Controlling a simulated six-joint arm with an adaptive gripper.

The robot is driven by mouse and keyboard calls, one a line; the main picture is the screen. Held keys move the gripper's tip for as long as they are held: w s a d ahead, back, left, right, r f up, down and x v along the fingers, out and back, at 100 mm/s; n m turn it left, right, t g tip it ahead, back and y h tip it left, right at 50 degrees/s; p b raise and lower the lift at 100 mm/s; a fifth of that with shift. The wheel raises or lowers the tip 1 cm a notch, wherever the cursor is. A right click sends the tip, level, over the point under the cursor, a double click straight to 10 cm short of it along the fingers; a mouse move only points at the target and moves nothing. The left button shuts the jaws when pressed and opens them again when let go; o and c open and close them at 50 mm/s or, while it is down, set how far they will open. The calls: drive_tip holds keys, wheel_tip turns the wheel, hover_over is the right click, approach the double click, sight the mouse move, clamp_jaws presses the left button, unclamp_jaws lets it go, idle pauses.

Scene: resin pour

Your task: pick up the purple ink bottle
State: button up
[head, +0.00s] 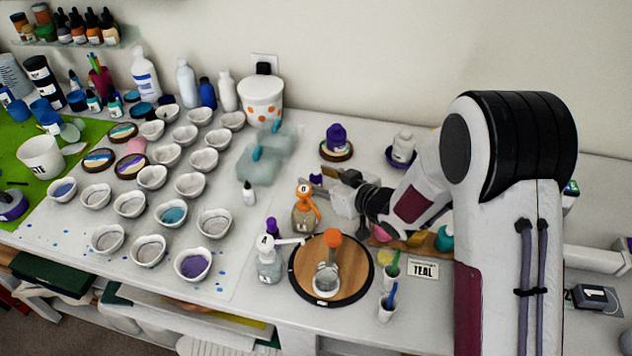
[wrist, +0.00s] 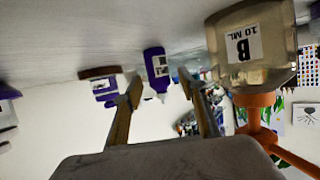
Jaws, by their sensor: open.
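A small purple ink bottle (head: 316,179) stands on the white table just left of my gripper in the head view, partly hidden by the fingers. The upside-down wrist view shows a purple bottle (wrist: 156,65) with a pale label and white tip, framed between the fingertips. My gripper (head: 331,181) is open and low over the table, pointing left; its two fingers also show in the wrist view (wrist: 160,80). I see no contact with the bottle. Another purple bottle (head: 336,136) stands on a round coaster behind; it also shows in the wrist view (wrist: 104,92).
An amber pump bottle marked B (head: 304,216) stands close in front of my gripper; it looms in the wrist view (wrist: 250,52). A white pump bottle (head: 268,265), a wooden turntable (head: 353,284) and a TEAL sign (head: 423,269) are nearby. Several cups fill the left.

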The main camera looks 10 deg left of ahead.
drive_tip(key=shift+w+a+f, duration=0.2)
drive_tip(key=shift+w+a, duration=0.15)
drive_tip(key=shift+a, duration=0.05)
drive_tip(key=c, duration=1.1)
